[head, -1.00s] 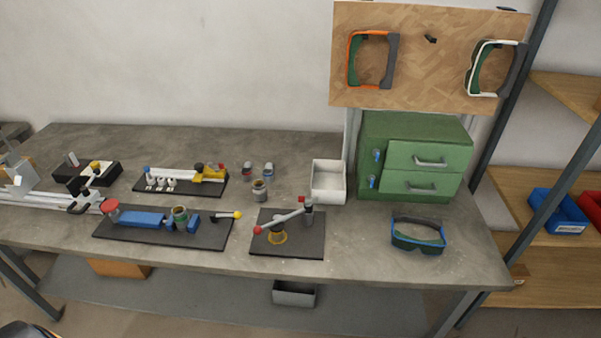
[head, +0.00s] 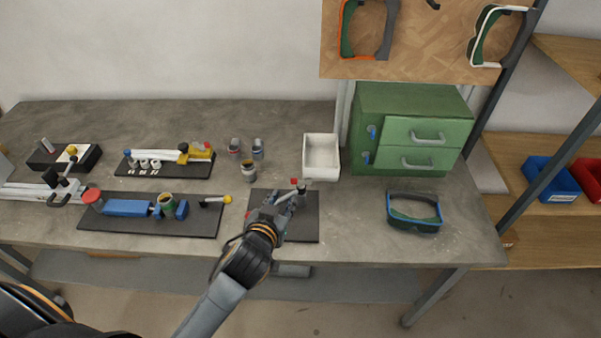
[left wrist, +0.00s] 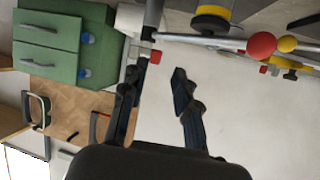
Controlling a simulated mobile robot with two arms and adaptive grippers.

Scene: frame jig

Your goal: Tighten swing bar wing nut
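The swing bar fixture stands on a black base plate (head: 308,225) on the bench. My left gripper (head: 289,196) is over the fixture and hides most of the bar. In the left wrist view its fingers (left wrist: 161,69) are apart, tips close to the red piece. Contact cannot be told.
A white bin (head: 321,172) and green drawer cabinet (head: 400,106) stand behind. Blue-rimmed goggles (head: 413,222) lie to the right. Small cans (head: 249,170) stand behind left. A long black jig plate (head: 130,226) lies to the left.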

